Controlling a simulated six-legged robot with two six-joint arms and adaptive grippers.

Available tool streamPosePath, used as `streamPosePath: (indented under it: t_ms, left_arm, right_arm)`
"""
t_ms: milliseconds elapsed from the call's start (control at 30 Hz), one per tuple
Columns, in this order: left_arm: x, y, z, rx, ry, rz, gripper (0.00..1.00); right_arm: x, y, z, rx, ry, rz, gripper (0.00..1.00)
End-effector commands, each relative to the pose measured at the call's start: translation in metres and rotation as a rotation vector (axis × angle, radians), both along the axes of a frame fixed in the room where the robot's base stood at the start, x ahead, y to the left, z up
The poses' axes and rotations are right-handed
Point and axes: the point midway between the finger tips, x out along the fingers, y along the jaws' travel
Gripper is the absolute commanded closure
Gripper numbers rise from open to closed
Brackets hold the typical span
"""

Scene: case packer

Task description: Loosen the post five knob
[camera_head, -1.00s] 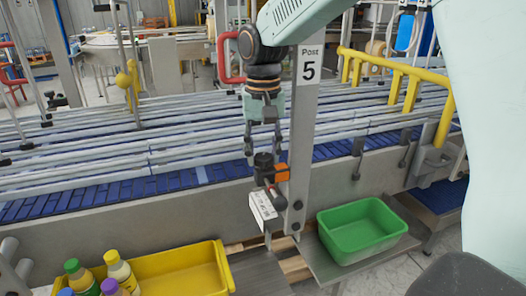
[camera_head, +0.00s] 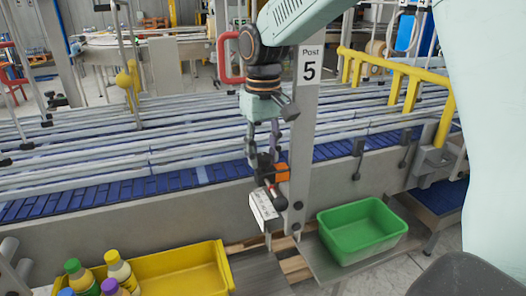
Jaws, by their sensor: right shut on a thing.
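The grey post (camera_head: 305,130) stands upright in front of the conveyor and carries a white "Post 5" sign (camera_head: 310,65). On its left side is a black knob (camera_head: 264,162) with an orange block (camera_head: 282,172) beside it and a white printed piece (camera_head: 263,206) below. My right gripper (camera_head: 264,150) points down from above, its fingers shut around the top of the black knob. The fingers hide part of the knob. My left gripper is not in view.
The conveyor with blue slats (camera_head: 110,190) and metal guide rails runs behind the post. A yellow bin (camera_head: 180,270) with several capped bottles is at lower left. A green bin (camera_head: 362,232) sits on a shelf right of the post. Yellow railing (camera_head: 400,70) stands at right.

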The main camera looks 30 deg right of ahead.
Motion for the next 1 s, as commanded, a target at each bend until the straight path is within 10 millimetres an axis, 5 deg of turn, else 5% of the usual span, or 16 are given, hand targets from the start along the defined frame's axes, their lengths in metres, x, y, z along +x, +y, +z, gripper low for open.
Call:
streamPosePath:
  t_ms: [233,267,500,833,1000]
  left_arm:
    - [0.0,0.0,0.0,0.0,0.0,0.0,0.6]
    - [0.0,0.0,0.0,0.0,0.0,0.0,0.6]
    - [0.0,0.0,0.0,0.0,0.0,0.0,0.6]
    - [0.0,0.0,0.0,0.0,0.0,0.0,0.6]
    - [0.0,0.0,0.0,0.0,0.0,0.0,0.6]
  right_arm:
    - [0.003,-0.001,0.006,-0.004,-0.016,-0.001,0.95]
    - [0.003,-0.001,0.006,-0.004,-0.016,-0.001,0.62]
    - [0.002,-0.001,0.003,-0.001,-0.009,-0.001,0.42]
    - [0.001,0.0,0.003,-0.001,-0.005,-0.002,0.41]
    - [0.001,0.0,0.021,-0.001,-0.007,-0.001,0.41]
